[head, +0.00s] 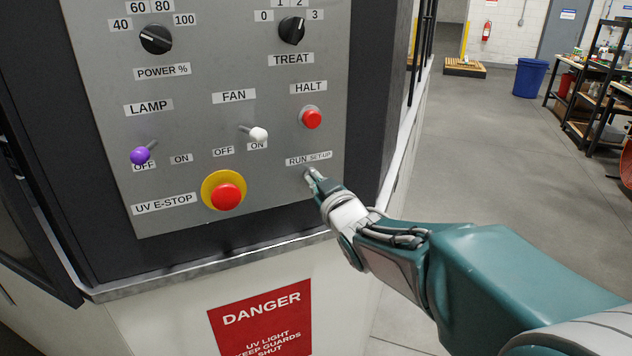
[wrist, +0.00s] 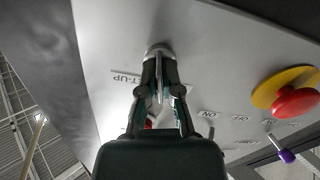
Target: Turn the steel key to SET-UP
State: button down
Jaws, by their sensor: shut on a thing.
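The steel key (wrist: 159,84) stands out from its round lock (wrist: 158,49) on the grey control panel. In the wrist view it shows between the two fingers of my gripper (wrist: 159,66), which are shut on it. In the head view my gripper (head: 314,178) reaches the panel from the lower right, just under the RUN and SET-UP label (head: 309,158), and hides most of the key. The SET-UP lettering (wrist: 129,79) shows upside down in the wrist view. I cannot tell which mark the key points to.
The red HALT button (head: 312,118) is above the key. The yellow-ringed UV E-STOP (head: 226,195) is left of it. The white FAN switch (head: 258,134) and purple LAMP switch (head: 141,155) are also near. Open floor lies right of the machine.

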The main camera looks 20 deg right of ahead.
jog(key=m, duration=0.4)
jog(key=shift+m, duration=0.3)
jog(key=m, duration=0.4)
jog(key=shift+m, duration=0.3)
jog(key=c, duration=0.8)
grip_release()
jog(key=shift+w, duration=0.1)
jog(key=shift+c, duration=0.2)
jog(key=s+d, duration=0.1)
jog(key=s, duration=1)
jog(key=shift+s+d, duration=0.4)
